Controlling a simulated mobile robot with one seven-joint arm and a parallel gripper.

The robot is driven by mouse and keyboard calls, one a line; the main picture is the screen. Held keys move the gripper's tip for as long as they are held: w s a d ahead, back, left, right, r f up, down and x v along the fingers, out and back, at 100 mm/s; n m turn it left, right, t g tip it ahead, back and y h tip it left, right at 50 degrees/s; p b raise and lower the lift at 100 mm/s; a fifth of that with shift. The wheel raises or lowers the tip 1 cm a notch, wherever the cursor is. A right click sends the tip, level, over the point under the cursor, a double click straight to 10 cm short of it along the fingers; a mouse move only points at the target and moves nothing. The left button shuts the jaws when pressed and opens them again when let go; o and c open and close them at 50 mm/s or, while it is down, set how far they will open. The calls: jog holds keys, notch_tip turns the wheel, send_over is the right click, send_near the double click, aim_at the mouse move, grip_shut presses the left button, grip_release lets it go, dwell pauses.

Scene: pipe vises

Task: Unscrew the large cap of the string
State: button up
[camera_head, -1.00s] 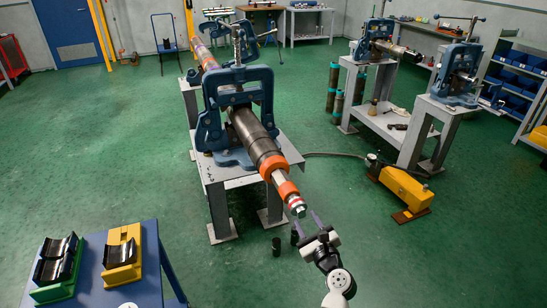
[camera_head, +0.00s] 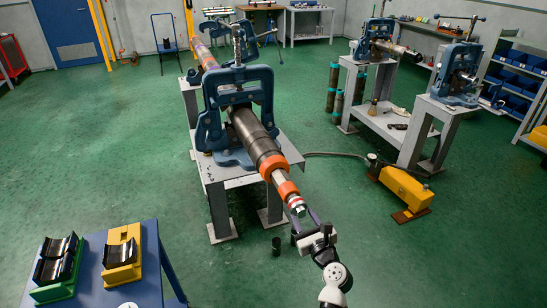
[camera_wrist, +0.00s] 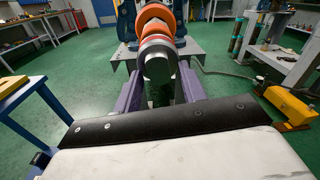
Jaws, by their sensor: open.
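The string (camera_head: 252,135) is a long dark pipe assembly clamped in a blue vise (camera_head: 238,95), its near end sloping towards me. Near that end it has a wide orange collar (camera_head: 271,163), a smaller orange ring (camera_head: 288,189) and a metal end piece with a red and white band (camera_head: 297,207). Which part is the large cap, I cannot tell for sure. My gripper (camera_head: 304,219) is open and empty, just short of the end piece. In the wrist view, the round grey end face (camera_wrist: 158,68) appears ahead, between and slightly above my purple fingers (camera_wrist: 160,90).
A grey table (camera_head: 213,173) carries the vise. A blue table (camera_head: 150,260) with a yellow cradle (camera_head: 122,250) and a green cradle (camera_head: 57,265) stands at lower left. A yellow pump (camera_head: 405,189) with a hose is on the floor to the right.

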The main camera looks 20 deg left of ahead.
jog(key=shift+w+a, duration=0.2)
jog(key=shift+r, duration=0.3)
grip_shut()
jog(key=shift+f+n+b, duration=0.1)
jog(key=shift+n+b, duration=0.2)
jog(key=shift+b, duration=0.15)
jog(key=shift+d+n+b, duration=0.1)
jog(key=shift+n+b, duration=1.55)
jog(key=shift+n, duration=0.35)
jog(key=shift+d+r+n+t+b, duration=0.1)
jog(key=shift+n+t+b, duration=0.05)
jog(key=shift+n+b, duration=1.35)
jog(key=shift+r+n+t+b, duration=0.1)
jog(key=shift+n+t+b, duration=0.05)
jog(key=shift+n+b, duration=1.3)
